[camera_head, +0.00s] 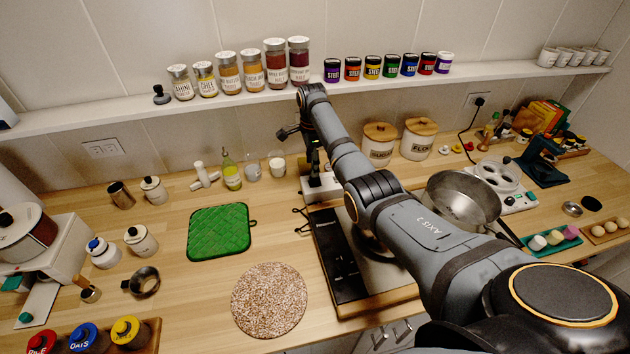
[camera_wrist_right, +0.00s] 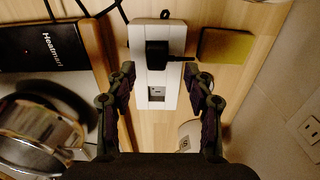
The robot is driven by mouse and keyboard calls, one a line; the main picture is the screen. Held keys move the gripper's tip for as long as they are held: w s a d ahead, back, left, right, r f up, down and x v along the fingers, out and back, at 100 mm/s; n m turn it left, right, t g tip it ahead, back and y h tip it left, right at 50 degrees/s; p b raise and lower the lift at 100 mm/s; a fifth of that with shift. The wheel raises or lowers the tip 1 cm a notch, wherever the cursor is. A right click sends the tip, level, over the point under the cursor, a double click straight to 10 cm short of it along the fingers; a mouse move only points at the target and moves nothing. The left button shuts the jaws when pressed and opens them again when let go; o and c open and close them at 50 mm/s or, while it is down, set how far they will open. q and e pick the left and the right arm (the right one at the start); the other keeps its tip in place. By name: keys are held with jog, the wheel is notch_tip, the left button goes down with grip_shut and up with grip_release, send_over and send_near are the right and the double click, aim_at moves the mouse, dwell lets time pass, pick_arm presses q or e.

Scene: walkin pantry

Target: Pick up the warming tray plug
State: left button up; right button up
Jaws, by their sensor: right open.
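A black plug (camera_wrist_right: 157,54) sits in a white power strip (camera_wrist_right: 150,97), with its cord leading off to the right in the right wrist view. Part of the strip also shows in the head view (camera_head: 322,190). I cannot tell for sure which appliance the cord feeds. My right gripper (camera_wrist_right: 160,80) is open and empty above the strip, one finger on each side of it, with the plug just ahead of the fingertips. In the head view the arm largely hides my right gripper (camera_head: 306,140). My left gripper is not in view.
A black-edged appliance (camera_head: 338,260) with a steel pan lies beside the strip, partly behind my arm. A yellow block (camera_wrist_right: 225,47) lies beside the plug. The jar shelf (camera_head: 120,125) runs above. Another plug (camera_head: 480,101) is in the wall. Counter is free around the green mat (camera_head: 219,231).

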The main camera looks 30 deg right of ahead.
aim_at(315, 183)
jog(key=shift+f, duration=0.1)
jog(key=shift+s+f+p, duration=0.1)
jog(key=shift+f+p, duration=0.2)
jog(key=shift+p, duration=0.15)
jog(key=f, duration=0.2)
jog(key=f+p, duration=0.1)
jog(key=f, duration=0.1)
jog(key=shift+s+d, duration=0.25)
jog(key=shift+f, duration=0.25)
grip_shut()
